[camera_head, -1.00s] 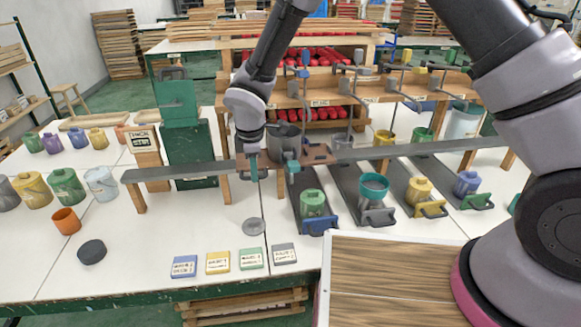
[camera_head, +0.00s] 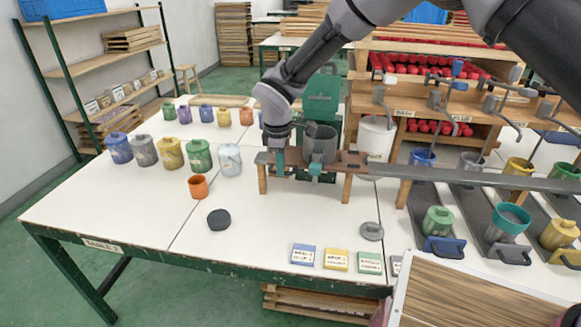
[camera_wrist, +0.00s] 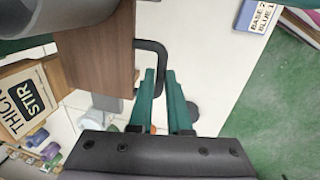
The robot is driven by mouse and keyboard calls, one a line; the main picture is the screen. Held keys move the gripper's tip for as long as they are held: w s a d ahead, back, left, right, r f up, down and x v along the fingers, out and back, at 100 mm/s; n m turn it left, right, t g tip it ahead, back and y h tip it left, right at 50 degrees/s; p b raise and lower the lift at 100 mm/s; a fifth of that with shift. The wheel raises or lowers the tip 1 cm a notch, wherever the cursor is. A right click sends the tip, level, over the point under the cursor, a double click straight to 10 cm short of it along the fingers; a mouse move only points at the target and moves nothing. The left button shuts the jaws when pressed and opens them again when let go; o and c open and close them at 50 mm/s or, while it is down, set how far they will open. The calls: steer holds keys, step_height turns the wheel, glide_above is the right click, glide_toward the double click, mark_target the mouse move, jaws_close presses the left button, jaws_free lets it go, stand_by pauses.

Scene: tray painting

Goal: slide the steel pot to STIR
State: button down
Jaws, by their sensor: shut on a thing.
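The steel pot (camera_head: 321,146) sits upright on a brown wooden carriage (camera_head: 352,163) at the left end of the raised rail (camera_head: 470,179). My gripper (camera_head: 279,172) is at the carriage's left side. In the wrist view its teal fingers (camera_wrist: 162,82) are closed around a black bar handle (camera_wrist: 152,46) fixed to the carriage. The grey side of the pot shows at the upper left there. The THICK STIR sign (camera_wrist: 29,102) stands close beside the carriage in the wrist view. In the head view my arm hides most of that area.
A green machine (camera_head: 322,97) stands behind the pot, and a white bucket (camera_head: 376,140) to its right. An orange cup (camera_head: 198,187), a black disc (camera_head: 219,219) and several paint tins stand left. Label cards (camera_head: 336,260) lie in front. The left table front is clear.

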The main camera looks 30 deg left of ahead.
steer(key=shift+s+a, duration=0.3)
steer(key=shift+a, duration=0.45)
steer(key=shift+r, duration=0.1)
steer(key=c, duration=0.9)
jaws_free()
steer(key=shift+a, duration=0.1)
steer(key=shift+o, duration=0.2)
steer(key=shift+r, duration=0.4)
step_height(320, 180, up, 10)
steer(key=s, duration=0.1)
steer(key=shift+s+d+f, duration=0.15)
steer(key=shift+s+d, duration=0.2)
steer(key=shift+d, duration=0.05)
